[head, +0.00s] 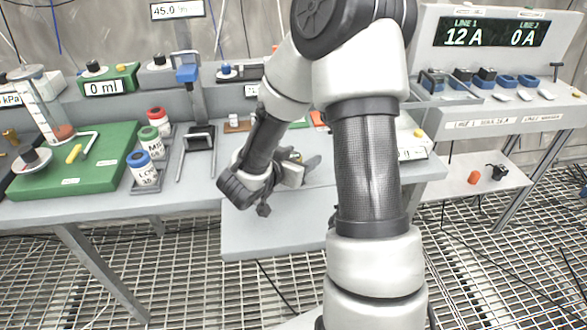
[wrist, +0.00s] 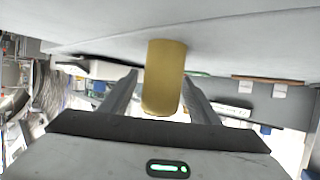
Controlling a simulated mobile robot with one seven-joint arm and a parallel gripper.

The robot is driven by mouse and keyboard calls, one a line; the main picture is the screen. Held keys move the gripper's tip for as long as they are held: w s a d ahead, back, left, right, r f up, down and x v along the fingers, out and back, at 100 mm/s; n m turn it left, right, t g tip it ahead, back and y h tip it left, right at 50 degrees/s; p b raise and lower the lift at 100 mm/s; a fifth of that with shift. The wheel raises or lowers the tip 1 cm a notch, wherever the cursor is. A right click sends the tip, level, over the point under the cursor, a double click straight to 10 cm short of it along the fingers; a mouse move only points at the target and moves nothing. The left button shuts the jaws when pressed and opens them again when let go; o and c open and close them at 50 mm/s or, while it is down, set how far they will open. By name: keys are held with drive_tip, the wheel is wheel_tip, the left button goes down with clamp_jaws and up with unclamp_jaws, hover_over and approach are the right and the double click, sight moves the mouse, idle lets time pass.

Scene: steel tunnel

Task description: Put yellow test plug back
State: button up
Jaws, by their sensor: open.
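A yellow cylinder (wrist: 163,80), which looks like the yellow test plug, stands out from a pale grey surface (wrist: 230,45) in the wrist view. My gripper (wrist: 160,76) is open, with one finger on each side of the cylinder. I cannot tell whether either finger touches it. In the head view my gripper (head: 308,168) is low over the grey bench in the middle, and the cylinder cannot be made out there. A small yellow piece (head: 74,154) lies on the green board (head: 105,165) at the left.
Red, green and blue capped bottles (head: 143,168) stand in a grey rack left of my gripper. A grey stand with a blue clamp (head: 188,73) rises behind. A line display (head: 492,32) and blue trays (head: 508,81) are at the right. The bench front (head: 275,230) is bare.

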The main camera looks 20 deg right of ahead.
drive_tip(key=c, duration=1.3)
